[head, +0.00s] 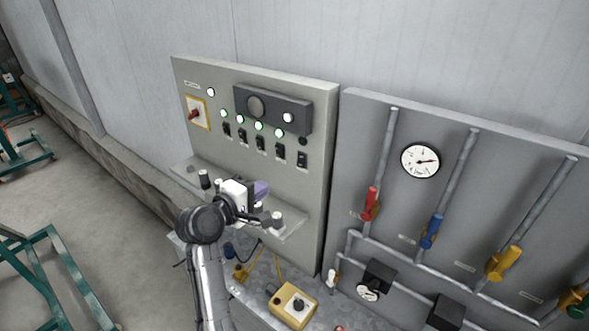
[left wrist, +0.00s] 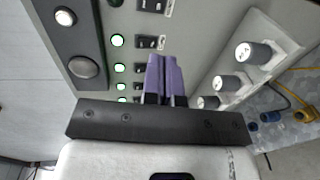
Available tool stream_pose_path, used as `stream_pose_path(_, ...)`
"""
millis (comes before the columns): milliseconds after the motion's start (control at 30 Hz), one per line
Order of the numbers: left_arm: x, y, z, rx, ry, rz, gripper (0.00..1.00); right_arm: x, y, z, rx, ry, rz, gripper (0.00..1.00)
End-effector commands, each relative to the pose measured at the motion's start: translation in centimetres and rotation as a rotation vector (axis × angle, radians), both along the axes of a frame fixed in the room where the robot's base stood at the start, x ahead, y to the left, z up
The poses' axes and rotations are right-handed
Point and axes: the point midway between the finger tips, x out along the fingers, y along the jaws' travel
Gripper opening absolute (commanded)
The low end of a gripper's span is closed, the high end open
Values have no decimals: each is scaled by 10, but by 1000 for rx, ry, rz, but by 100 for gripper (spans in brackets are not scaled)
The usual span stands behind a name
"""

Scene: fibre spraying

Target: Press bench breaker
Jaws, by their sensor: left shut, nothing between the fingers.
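The grey control panel (head: 300,185) on the wall carries a row of black breaker switches, one of them at the right end (head: 302,159). Their labels are too small to read, so I cannot tell which is the bench breaker. Lit green lamps (head: 258,126) sit above the other switches; the lamp above the right-end one (head: 303,141) is dark. My left gripper (head: 263,188) is shut and empty, below the switch row in the head view. In the left wrist view its purple fingertips (left wrist: 167,58) appear beside a switch (left wrist: 150,42); contact cannot be judged. My right gripper is not visible.
A ledge with knobs (left wrist: 229,83) juts out below the switches, close to my left gripper. A yellow box (head: 292,304) stands on the bench below. A pipe board with a gauge (head: 420,160) and coloured valve handles is at right. The floor at left has green frames (head: 45,270).

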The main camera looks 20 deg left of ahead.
Motion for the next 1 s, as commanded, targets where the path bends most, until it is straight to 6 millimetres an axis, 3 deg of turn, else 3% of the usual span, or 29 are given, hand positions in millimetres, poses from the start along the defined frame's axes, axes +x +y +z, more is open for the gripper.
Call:
stream_pose_path(167,12,-4,0,0,2,-2,0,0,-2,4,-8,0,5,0)
stream_pose_path(700,100,-31,-12,0,2,-2,0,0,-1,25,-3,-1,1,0)
stream_pose_path(1000,125,-38,-17,1,1,-1,0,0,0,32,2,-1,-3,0)
